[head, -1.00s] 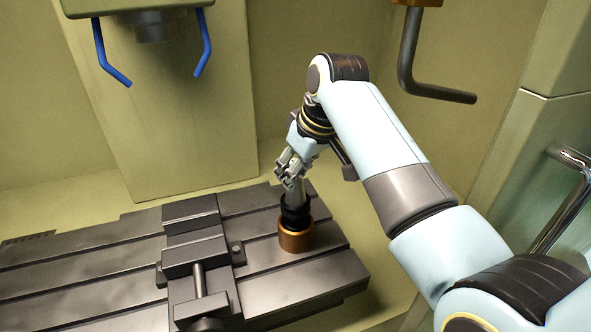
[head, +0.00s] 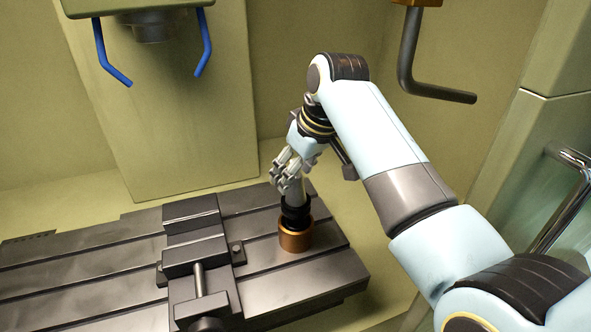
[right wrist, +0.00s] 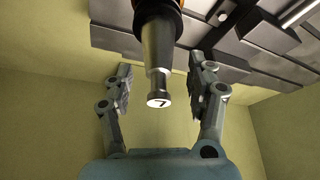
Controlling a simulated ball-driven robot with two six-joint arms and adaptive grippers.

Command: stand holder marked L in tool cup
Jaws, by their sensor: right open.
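The tool holder (head: 295,213), with a black collar and a grey shank, stands upright in the copper-coloured tool cup (head: 296,240) on the slotted table. In the right wrist view the holder (right wrist: 159,50) shows a pale end face with a dark mark that reads like an upside-down L. The cup is mostly hidden there behind the holder. My right gripper (head: 287,176) is at the holder's upper end. In the wrist view its fingers (right wrist: 160,82) are open, one on each side of the shank, with gaps between. My left gripper is out of view.
A dark vise (head: 195,255) is clamped on the slotted table (head: 85,265), left of the cup. Blue bent nozzles (head: 110,58) hang from the spindle head (head: 150,25) at the upper left. A dark bent pipe (head: 410,65) hangs at the upper right.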

